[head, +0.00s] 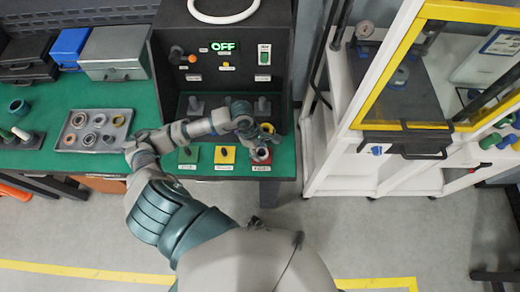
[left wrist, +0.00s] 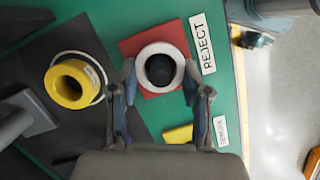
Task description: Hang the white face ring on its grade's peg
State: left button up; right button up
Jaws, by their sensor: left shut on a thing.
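The white face ring (left wrist: 160,66) is between the fingertips of my left gripper (left wrist: 160,82) in the left wrist view. My left gripper is shut on it, with one finger on each side. The dark round top of a peg (left wrist: 162,70) shows through the ring's hole, above the red plate (left wrist: 139,47) labelled REJECT (left wrist: 202,45). How far down the peg the ring sits cannot be told. In the head view my left gripper (head: 259,140) is over the red plate (head: 262,168), at the right end of the row. My right gripper is not in view.
A yellow ring (left wrist: 72,84) stands near the gripper on the dark tester base. Yellow (head: 224,154) and green (head: 188,154) plates lie left of the red one. A grey tray (head: 68,140) holds several rings. The tester display (head: 223,46) reads OFF. A white cabinet (head: 345,150) stands right.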

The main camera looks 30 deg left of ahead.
pick_arm(q)
jog(key=shift+a, duration=0.1)
jog(key=o, duration=1.2)
jog(key=shift+c, duration=0.2)
jog(key=shift+o, duration=1)
jog(key=shift+a, duration=0.1)
notch_tip(320, 180, up, 9)
jog(key=p, duration=0.5)
